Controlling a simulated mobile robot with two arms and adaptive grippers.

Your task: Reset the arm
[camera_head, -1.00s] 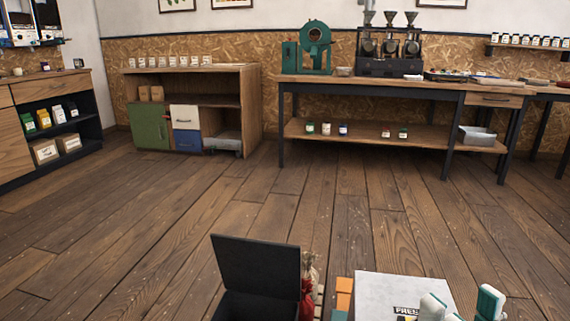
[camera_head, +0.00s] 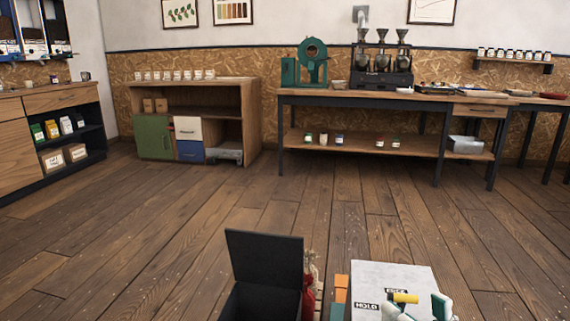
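The task names only the arm. My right gripper (camera_head: 418,307) shows at the bottom right of the head view, with pale, teal-edged fingertips set apart and a gap between them. It is over or beside the near part of a pale grey box (camera_head: 378,275) with dark lettering. A yellow piece (camera_head: 405,297) shows right by the fingertips; I cannot tell whether it touches them, but they are not closed on it. The rest of the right arm is below the frame. My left gripper is not in view.
Close by are an open black bin (camera_head: 264,258), a red bag (camera_head: 309,298) and an orange block (camera_head: 341,288). Beyond is open plank floor. A workbench (camera_head: 365,147) with a green roaster (camera_head: 306,66), a wooden cabinet (camera_head: 215,98) and a left counter (camera_head: 30,148) stand farther off.

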